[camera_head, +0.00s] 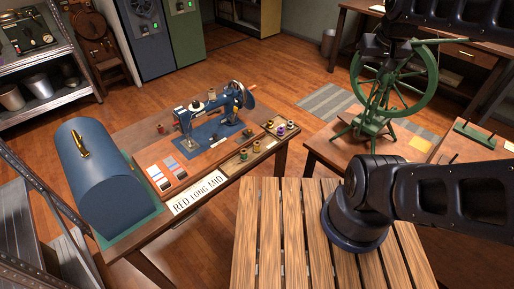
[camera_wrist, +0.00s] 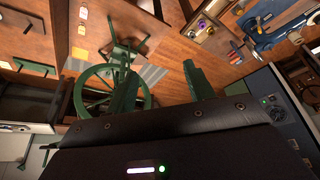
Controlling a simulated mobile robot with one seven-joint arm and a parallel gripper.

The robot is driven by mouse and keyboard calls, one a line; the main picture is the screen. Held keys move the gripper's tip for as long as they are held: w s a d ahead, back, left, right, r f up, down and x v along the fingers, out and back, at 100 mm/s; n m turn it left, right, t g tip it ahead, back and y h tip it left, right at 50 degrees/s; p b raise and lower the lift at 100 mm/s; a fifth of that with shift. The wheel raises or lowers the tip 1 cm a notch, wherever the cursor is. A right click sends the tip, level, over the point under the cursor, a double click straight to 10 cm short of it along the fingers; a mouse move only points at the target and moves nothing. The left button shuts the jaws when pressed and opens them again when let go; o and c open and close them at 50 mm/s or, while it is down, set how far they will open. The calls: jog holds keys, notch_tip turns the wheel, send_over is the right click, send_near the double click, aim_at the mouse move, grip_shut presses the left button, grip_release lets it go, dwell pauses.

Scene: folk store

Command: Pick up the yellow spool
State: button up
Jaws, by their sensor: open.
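Several small spools stand in a shallow wooden tray (camera_head: 230,166) along the right front edge of the sewing table. A yellowish spool (camera_head: 256,146) is in its nearer part, but the spools are too small to tell surely which one is the yellow one. A purple spool (camera_head: 281,130) stands farther right in the tray. The purple spool also shows in the wrist view (camera_wrist: 202,25), near the top. My gripper (camera_wrist: 160,77) is open and empty, its two dark green fingers wide apart in the air, away from the spools.
A blue sewing machine (camera_head: 212,112) stands behind the tray. A blue domed case (camera_head: 100,180) is at the table's left. A green spinning wheel (camera_head: 390,95) stands on the right table, near my arm. A slatted wooden surface (camera_head: 285,235) is in front. A sign (camera_head: 198,193) lies beside the tray.

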jog(key=w+a+f+n+g, duration=0.3)
jog(key=w+a+f+n, duration=0.5)
jog(key=w+a+f, duration=0.65)
jog(key=w+a+f+n, duration=0.1)
jog(key=a+f+n, duration=0.1)
jog(key=a+f, duration=0.4)
jog(key=w+a+f+n+g+h, duration=0.1)
jog(key=a+f+n, duration=0.2)
jog(key=a+f, duration=0.3)
jog(key=w+a+f+n, duration=0.1)
jog(key=a+f+n, duration=0.1)
jog(key=a+f, duration=0.4)
notch_tip(320, 180, down, 3)
jog(key=shift+r+n+g, duration=0.15)
jog(key=shift+n+g, duration=0.25)
jog(key=shift+s+d+f, duration=0.1)
jog(key=shift+d+f, duration=0.15)
jog(key=shift+f, duration=1.45)
jog(key=shift+s+d+f, duration=0.1)
jog(key=shift+d+f, duration=0.15)
jog(key=shift+f, duration=1.45)
jog(key=shift+s+d+f, duration=0.1)
jog(key=shift+d+f, duration=0.15)
jog(key=shift+f, duration=1.45)
jog(key=shift+c, duration=0.4)
jog(key=c, duration=0.9)
jog(key=shift+r, duration=0.1)
